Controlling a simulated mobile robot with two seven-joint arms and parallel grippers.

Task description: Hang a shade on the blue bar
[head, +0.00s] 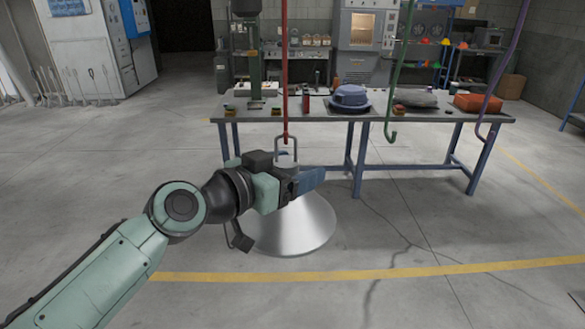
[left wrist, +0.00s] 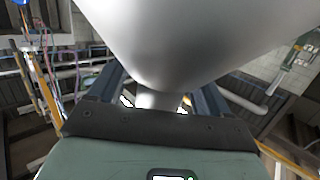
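A silver cone-shaped shade (head: 293,232) hangs in the air, with a wire loop (head: 277,147) above its grey neck. The loop is at the lower end of the red bar (head: 285,105) and seems to hang on it. My left gripper (head: 306,180) is at the neck, just above the cone. In the left wrist view the shade (left wrist: 165,45) fills the top, and its neck (left wrist: 158,100) lies between the two blue fingers with small gaps showing, so the gripper looks open. No clearly blue bar shows; a purple bar (head: 507,65) hangs at the right. My right gripper is out of view.
A green hooked bar (head: 399,75) hangs between the red and purple bars. Behind stands a long table (head: 440,115) with a blue hood (head: 350,98), a grey item (head: 415,99) and an orange item (head: 478,103). The floor in front of the table is clear.

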